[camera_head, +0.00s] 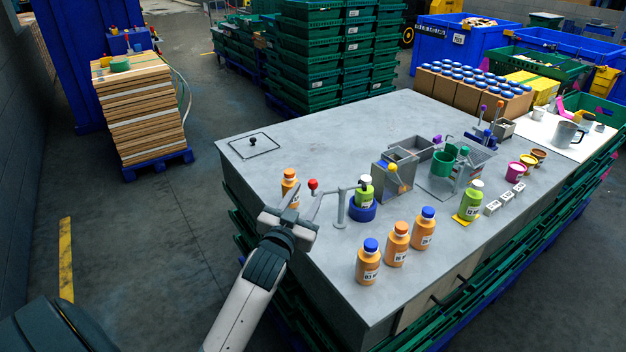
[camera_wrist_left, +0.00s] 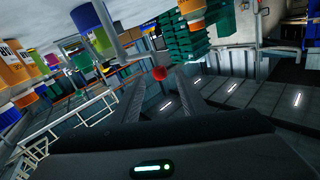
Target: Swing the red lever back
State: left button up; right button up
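The red lever's ball knob (camera_head: 313,184) sits at the left end of a thin grey arm, which runs right to a grey post (camera_head: 342,208) on the table. A green bottle with a white cap (camera_head: 364,191) stands in a blue round holder (camera_head: 362,211) at the arm's right end. My left gripper (camera_head: 290,218) is just in front of and left of the knob, over the table's left edge. In the left wrist view its two fingers are apart, with the red knob (camera_wrist_left: 159,73) appearing at the gap between their tips. Contact is not visible. My right gripper is not in view.
An orange bottle (camera_head: 290,181) stands just behind my left gripper. Several orange bottles, some blue-capped (camera_head: 369,262), stand along the front right. Grey bins (camera_head: 393,178) stand right of the lever. The table's left rear part (camera_head: 320,125) is mostly clear.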

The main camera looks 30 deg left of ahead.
aim_at(311, 187)
pick_arm(q)
jog(key=shift+p+x, duration=0.6)
jog(key=shift+x, duration=2.15)
grip_shut()
